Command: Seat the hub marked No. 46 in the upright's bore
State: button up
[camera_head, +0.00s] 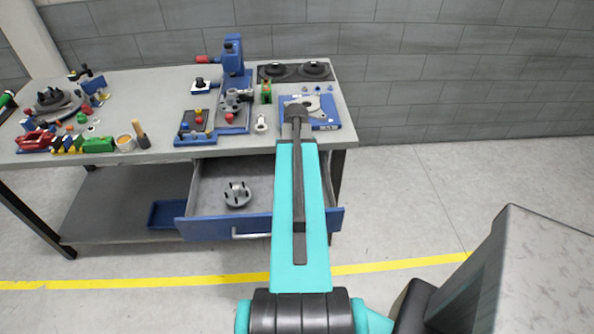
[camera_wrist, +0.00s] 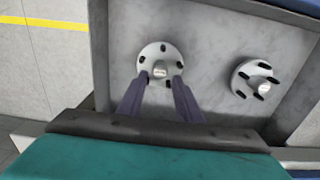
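Two round light-grey hubs with dark pegs lie in the open drawer. In the wrist view, one hub (camera_wrist: 158,52) is at the middle and the other hub (camera_wrist: 240,76) is to the right. Each has a small label at its centre, too small to read. My gripper (camera_wrist: 160,77) is open, its two fingertips apart over the lower edge of the middle hub; I cannot tell if they touch it. The head view shows one hub (camera_head: 237,194) in the drawer; my arm hides the gripper there. I cannot clearly make out the upright's bore.
The blue-fronted drawer (camera_head: 210,228) is pulled out under the workbench (camera_head: 160,100). On the bench are a blue press-like stand (camera_head: 233,57), a blue plate (camera_head: 331,123) with grey parts, and a round turntable (camera_head: 58,104). A blue bin (camera_head: 167,214) sits on the lower shelf.

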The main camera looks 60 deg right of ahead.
jog(key=shift+f+b, duration=0.9)
jog(key=shift+f, duration=1.15)
grip_shut()
jog(key=shift+w+r, duration=0.1)
jog(key=shift+r+p, duration=0.75)
jog(key=shift+r, duration=0.2)
jog(key=shift+r+p, duration=0.95)
jog(key=shift+r, duration=0.55)
